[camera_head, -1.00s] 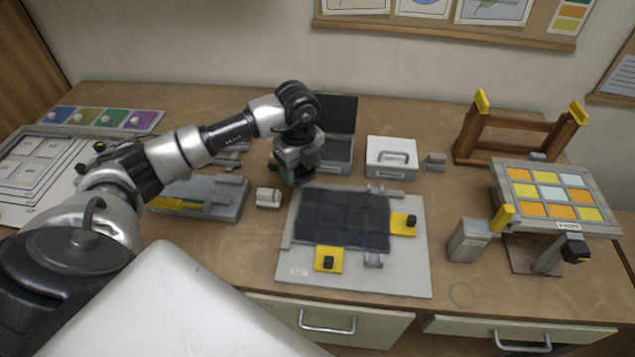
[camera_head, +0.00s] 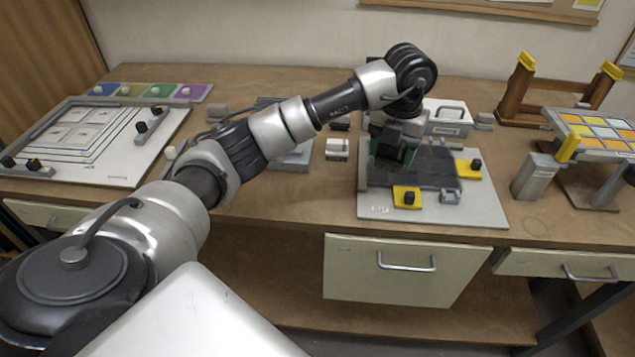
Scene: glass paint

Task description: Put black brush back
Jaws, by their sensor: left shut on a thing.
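My left gripper (camera_head: 392,152) hangs over the back left part of the dark panel (camera_head: 437,160) on the grey board (camera_head: 430,211). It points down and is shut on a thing. That thing is dark against the dark panel and mostly hidden by the gripper, so I cannot make out the black brush's shape. I cannot tell whether it touches the panel. My right gripper is out of view.
A white box with a handle (camera_head: 449,118) stands behind the board. Yellow pads with black knobs (camera_head: 407,197) edge the panel. A grey block (camera_head: 536,176) and a tilted tile panel (camera_head: 600,135) are at right. A white framed board (camera_head: 118,158) lies at left.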

